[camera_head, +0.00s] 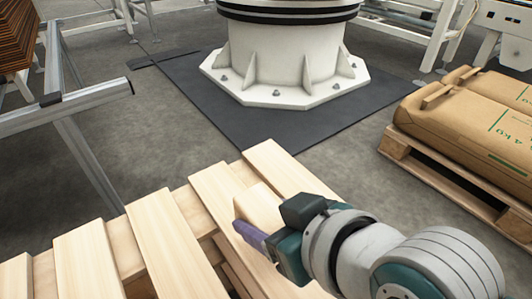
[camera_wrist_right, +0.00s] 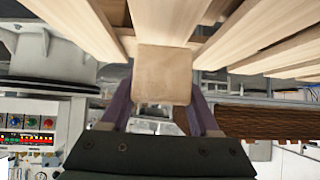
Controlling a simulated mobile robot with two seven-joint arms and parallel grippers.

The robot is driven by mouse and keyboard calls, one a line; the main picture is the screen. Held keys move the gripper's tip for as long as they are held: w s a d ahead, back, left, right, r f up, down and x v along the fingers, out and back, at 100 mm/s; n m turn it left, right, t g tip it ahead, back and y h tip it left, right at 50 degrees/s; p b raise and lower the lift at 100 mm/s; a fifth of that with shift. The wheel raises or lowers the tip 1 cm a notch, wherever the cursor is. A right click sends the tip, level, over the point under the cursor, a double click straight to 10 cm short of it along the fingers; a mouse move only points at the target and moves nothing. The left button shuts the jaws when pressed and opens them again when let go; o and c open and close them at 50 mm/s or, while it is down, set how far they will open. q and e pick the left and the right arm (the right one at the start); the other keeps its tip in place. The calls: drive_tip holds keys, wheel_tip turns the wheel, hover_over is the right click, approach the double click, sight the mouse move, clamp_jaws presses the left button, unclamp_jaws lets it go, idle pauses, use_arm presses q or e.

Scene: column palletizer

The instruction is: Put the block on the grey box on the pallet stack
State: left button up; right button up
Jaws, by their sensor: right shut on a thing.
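My right gripper (camera_head: 262,226) is shut on a light wooden block (camera_head: 259,204) and holds it over the slats of the pallet stack (camera_head: 163,246). In the right wrist view the block (camera_wrist_right: 164,73) sits between the two purple fingers of the gripper (camera_wrist_right: 164,92), with the stack's slats (camera_wrist_right: 160,18) showing behind it. I cannot tell whether the block touches the slats. The pallet stack is pale wood with gaps between its boards and fills the lower left of the head view. No grey box is in view. My left gripper is not in view.
A white machine base (camera_head: 275,68) stands on a dark mat (camera_head: 200,92) behind the stack. A wooden pallet (camera_head: 455,187) with brown sacks (camera_head: 470,127) is at the right. A metal frame (camera_head: 85,103) stands at the left. Grey floor (camera_head: 345,168) is free between them.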

use_arm(q)
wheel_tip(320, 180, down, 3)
drive_tip(key=b, duration=0.3)
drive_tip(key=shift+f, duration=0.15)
use_arm(e)
wheel_tip(320, 180, down, 4)
drive_tip(key=shift+f, duration=0.25)
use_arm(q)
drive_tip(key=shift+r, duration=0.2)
use_arm(e)
drive_tip(key=shift+r, duration=0.15)
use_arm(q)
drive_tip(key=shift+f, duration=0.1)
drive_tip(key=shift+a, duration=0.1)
use_arm(e)
drive_tip(key=o, duration=1.4)
drive_tip(key=shift+o, duration=0.2)
